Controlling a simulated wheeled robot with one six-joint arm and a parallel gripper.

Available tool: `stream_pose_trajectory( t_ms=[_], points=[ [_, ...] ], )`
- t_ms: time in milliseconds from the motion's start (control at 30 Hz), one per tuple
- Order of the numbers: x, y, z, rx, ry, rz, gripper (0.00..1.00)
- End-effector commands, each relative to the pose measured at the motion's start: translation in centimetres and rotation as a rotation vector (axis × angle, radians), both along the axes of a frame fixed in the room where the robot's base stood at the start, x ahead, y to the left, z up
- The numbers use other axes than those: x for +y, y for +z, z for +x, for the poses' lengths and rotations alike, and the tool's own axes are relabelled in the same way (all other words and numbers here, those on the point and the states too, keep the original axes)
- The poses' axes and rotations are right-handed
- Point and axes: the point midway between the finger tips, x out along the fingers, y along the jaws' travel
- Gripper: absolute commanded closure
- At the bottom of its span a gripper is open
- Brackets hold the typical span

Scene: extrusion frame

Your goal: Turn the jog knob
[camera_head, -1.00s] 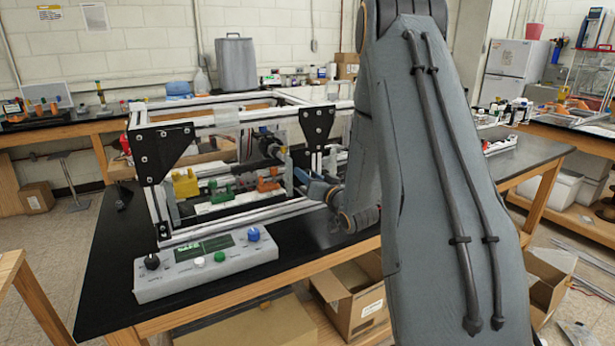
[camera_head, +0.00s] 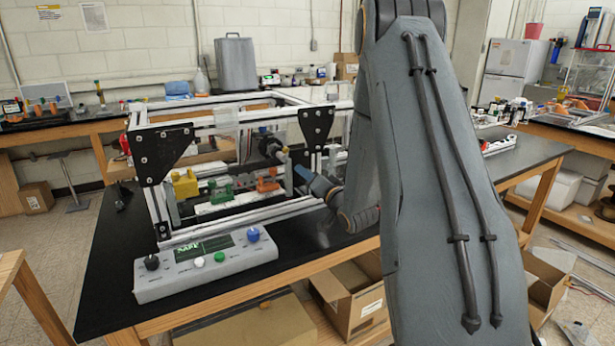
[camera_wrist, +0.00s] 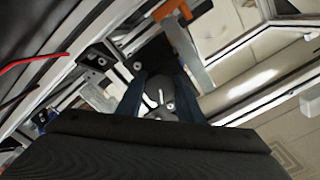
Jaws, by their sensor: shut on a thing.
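A dark knob with a white line (camera_wrist: 160,97), which I take to be the jog knob, sits between the two blue fingers of my gripper (camera_wrist: 158,100) in the wrist view. The fingers are closed on its sides. In the head view my gripper (camera_head: 303,173) reaches into the right front part of the extrusion frame (camera_head: 262,210), beside a black cylindrical part (camera_head: 271,148). The fingertips and the knob are small there and partly hidden by the frame.
A grey control box (camera_head: 205,265) with knobs, buttons and a green display stands in front of the frame. Yellow (camera_head: 185,184), green (camera_head: 220,191) and orange (camera_head: 267,180) blocks sit inside the frame. Black corner plates flank the opening.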

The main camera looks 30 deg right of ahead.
Motion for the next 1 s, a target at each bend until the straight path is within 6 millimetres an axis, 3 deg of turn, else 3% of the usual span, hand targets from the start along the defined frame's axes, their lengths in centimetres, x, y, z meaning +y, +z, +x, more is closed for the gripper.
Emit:
stream_pose_trajectory(
  t_ms=[200, 233, 300, 667, 1000],
  points=[
    [-0.1, 0.1, 0.0, -0.001, -0.001, -0.001, 0.89],
    [-0.1, 0.1, 0.0, -0.001, -0.001, -0.001, 0.65],
    [-0.1, 0.1, 0.0, -0.001, -0.001, -0.001, 0.59],
    [-0.1, 0.0, -0.7, 0.000, -0.001, -0.002, 0.59],
    [-0.3, -0.1, -5.9, -0.001, -0.004, -0.001, 0.59]
  ],
)
